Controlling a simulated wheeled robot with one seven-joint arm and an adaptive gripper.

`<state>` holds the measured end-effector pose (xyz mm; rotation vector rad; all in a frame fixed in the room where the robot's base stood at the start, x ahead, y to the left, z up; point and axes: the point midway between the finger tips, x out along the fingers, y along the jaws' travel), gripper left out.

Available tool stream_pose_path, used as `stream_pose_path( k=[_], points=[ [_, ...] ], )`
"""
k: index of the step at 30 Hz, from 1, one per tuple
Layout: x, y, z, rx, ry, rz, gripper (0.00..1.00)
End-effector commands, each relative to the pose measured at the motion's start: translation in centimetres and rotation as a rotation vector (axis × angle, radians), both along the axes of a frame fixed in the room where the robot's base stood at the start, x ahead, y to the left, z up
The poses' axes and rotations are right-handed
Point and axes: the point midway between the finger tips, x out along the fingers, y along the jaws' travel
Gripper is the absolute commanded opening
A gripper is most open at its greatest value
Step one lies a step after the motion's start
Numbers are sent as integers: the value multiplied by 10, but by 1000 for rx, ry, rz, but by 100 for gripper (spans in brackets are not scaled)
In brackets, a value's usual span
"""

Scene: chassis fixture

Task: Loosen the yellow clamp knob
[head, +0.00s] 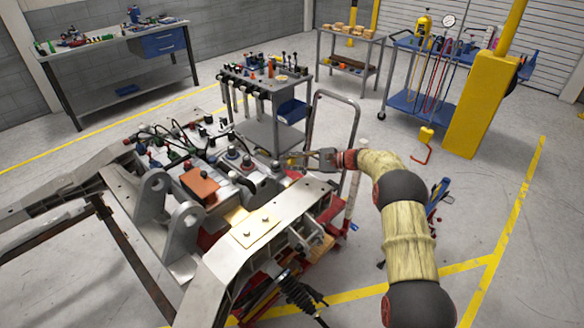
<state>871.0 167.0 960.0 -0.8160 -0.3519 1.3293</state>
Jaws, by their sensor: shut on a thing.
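My gripper (302,160) reaches in from the right over the chassis fixture, with its fingers pointing left. It is shut at a small yellowish part (293,161), which I take to be the yellow clamp knob. The fingers hide most of it, and its turn angle cannot be made out. The spot lies at the far right end of the silver chassis frame (290,204), beside a grey domed part (277,168).
Black hoses and fittings (175,140) crowd the chassis left of my gripper. A yellow post (478,115) and blue cart (398,103) stand at the back right. The right floor is mostly clear.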

Motion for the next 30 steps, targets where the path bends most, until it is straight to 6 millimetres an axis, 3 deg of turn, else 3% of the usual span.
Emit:
stream_pose_path(
  k=[30],
  points=[
    [0, 1, 2, -552, -555, 553, 0]
  ],
)
